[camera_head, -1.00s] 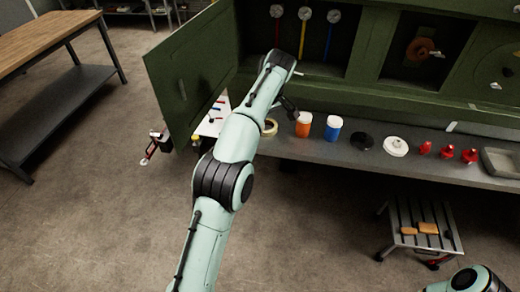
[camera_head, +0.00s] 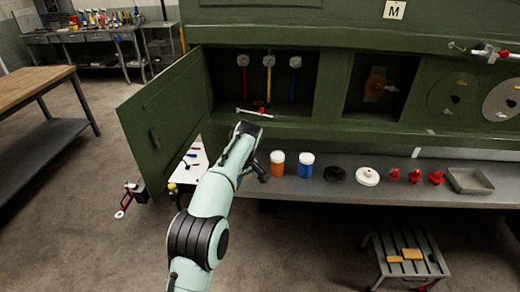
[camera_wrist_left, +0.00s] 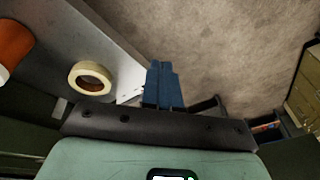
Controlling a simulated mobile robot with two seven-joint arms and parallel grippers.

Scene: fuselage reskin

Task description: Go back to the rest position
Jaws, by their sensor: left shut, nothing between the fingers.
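My left arm (camera_head: 208,210) reaches up from the bottom toward the front of the green fuselage (camera_head: 440,133). In the left wrist view, the blue fingers of my left gripper (camera_wrist_left: 163,86) are shut together with nothing between them. They are over the edge of the grey shelf (camera_wrist_left: 122,55), beside a tape roll (camera_wrist_left: 90,78) and apart from it. In the head view, the end of my left arm is in front of the open bay and close to the shelf; the fingertips are hard to make out. My right gripper is out of view.
An open green door (camera_head: 165,125) stands left of my arm. An orange jar (camera_head: 277,163), a blue jar (camera_head: 305,165), discs, red parts and a grey tray (camera_head: 470,181) line the shelf. A step stool (camera_head: 404,252) is at lower right.

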